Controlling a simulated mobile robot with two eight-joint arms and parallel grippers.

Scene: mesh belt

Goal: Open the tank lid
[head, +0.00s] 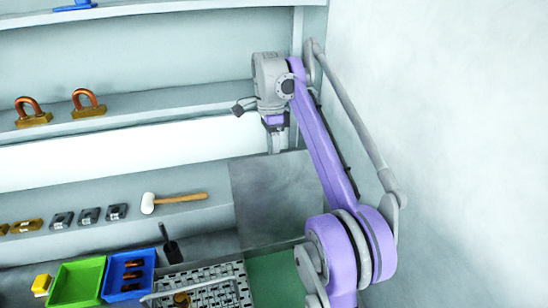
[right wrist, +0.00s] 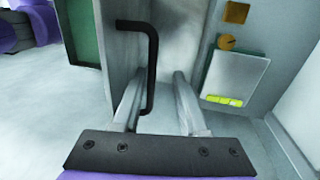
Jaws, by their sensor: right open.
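My right gripper (head: 276,140) hangs at the end of the purple arm, above the back edge of a grey metal panel (head: 278,195), which looks like the tank lid. In the right wrist view my right gripper (right wrist: 160,98) is open, its two pale fingers apart. A black bent bar handle (right wrist: 150,62) stands in front of a grey metal face (right wrist: 182,35). The handle's lower end passes close to the left finger; I cannot tell whether they touch. My left gripper is not in view.
A white panel (right wrist: 235,78) with an orange knob (right wrist: 228,43) is right of the fingers. A mallet (head: 175,201) lies on the lower shelf. A green bin (head: 76,282), a blue bin (head: 146,262) and a mesh basket (head: 225,270) stand in front. A wall (head: 460,130) bounds the right.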

